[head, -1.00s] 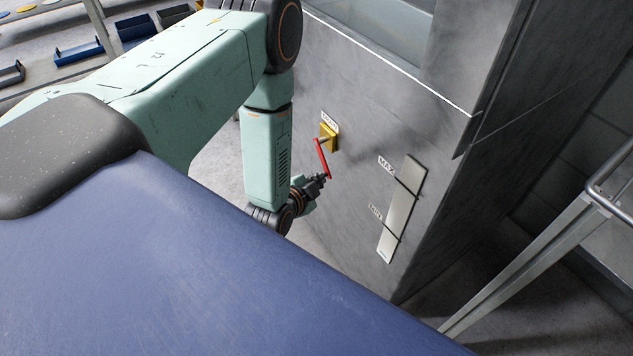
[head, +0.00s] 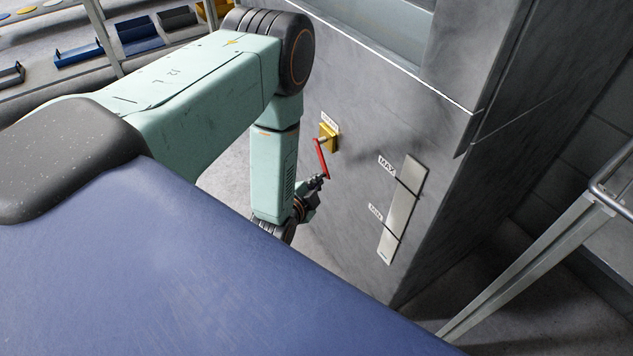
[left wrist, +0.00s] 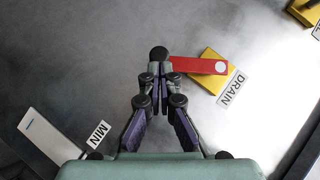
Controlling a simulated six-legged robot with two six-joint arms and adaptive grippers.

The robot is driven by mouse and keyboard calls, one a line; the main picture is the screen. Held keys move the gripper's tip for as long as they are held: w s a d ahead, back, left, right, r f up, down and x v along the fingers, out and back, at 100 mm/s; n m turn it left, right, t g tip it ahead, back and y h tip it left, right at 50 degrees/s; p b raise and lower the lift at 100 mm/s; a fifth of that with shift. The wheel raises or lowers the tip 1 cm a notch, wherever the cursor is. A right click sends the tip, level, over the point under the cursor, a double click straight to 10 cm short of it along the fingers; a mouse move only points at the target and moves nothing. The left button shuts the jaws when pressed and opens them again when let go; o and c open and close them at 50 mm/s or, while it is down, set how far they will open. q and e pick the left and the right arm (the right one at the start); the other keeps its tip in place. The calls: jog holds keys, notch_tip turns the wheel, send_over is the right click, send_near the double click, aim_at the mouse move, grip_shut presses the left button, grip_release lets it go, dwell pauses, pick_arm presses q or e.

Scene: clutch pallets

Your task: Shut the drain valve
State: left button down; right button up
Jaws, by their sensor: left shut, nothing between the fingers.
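The drain valve's red lever (head: 321,158) hangs down and slightly right from a yellow block (head: 332,136) on the grey cabinet wall. In the left wrist view the red lever (left wrist: 200,65) lies across the yellow block (left wrist: 207,84), beside the DRAIN label (left wrist: 231,88). My left gripper (head: 323,179) is by the lever's lower end; its fingers are shut with nothing held. In the left wrist view its fingertips (left wrist: 159,64) are at the lever's free end, where a dark round end shows. I cannot tell whether they touch. My right gripper is out of view.
A pale level gauge (head: 402,210) with MAX and MIN labels is on the same wall, right of the lever. A metal railing (head: 520,255) stands at the right. A shelf with blue bins (head: 138,32) is at the upper left.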

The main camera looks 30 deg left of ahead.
pick_arm(q)
jog(key=shift+m+t+y, duration=0.7)
jog(key=shift+m, duration=0.1)
jog(key=shift+w+a+f+b, duration=0.25)
jog(key=shift+w+a+f, duration=0.1)
jog(key=shift+a+f, duration=0.45)
jog(key=shift+w+a+f+b, duration=0.2)
jog(key=shift+w+a+f, duration=0.1)
jog(key=shift+a+f, duration=0.45)
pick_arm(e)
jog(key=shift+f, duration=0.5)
pick_arm(q)
jog(key=shift+a, duration=0.1)
